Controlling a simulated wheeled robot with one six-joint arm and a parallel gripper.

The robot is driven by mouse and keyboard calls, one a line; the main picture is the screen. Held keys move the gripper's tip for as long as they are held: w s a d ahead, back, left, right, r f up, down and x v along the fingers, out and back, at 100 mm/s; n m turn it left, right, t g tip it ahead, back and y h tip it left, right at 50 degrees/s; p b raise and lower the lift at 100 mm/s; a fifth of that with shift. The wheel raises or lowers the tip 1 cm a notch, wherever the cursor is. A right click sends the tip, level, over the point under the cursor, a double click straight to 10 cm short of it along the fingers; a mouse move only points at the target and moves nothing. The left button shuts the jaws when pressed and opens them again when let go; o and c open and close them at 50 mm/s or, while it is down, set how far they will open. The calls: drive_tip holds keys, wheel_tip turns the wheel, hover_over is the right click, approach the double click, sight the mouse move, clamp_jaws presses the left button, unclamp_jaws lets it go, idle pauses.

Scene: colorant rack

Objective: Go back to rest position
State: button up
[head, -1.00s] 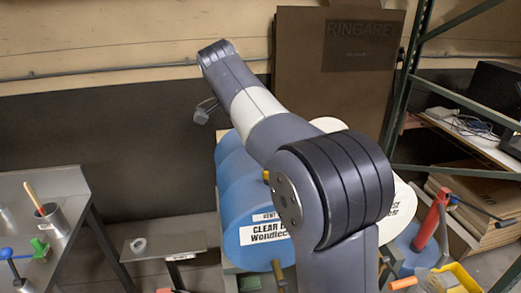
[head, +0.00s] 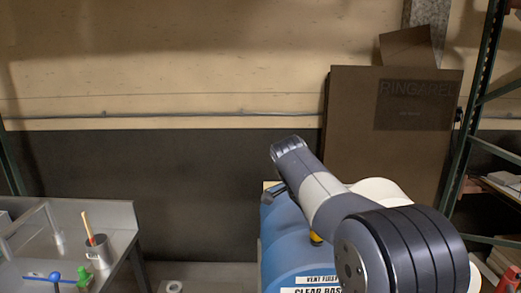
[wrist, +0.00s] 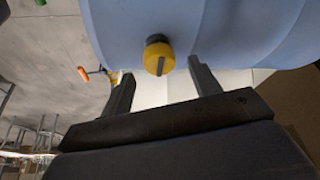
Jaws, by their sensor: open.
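My gripper (wrist: 160,85) shows in the wrist view with its two dark fingers spread apart and nothing between them. A blue drum (wrist: 225,30) with a yellow cap or valve (wrist: 159,56) lies just beyond the fingertips, and I see no contact. In the head view my grey and white arm reaches over the blue drum (head: 283,240), which bears white labels. The arm hides part of the drum and of a white drum behind it. The fingers are not clear in the head view.
A metal table (head: 110,215) at the left holds a metal cup (head: 99,250) with a wooden-handled tool, and blue and green items. A large brown box (head: 350,120) stands against the back wall. A green shelf frame (head: 470,130) is at the right.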

drive_tip(key=x, duration=0.2)
drive_tip(key=shift+d+f, duration=0.1)
drive_tip(key=shift+f, duration=0.15)
drive_tip(key=shift+r, duration=0.15)
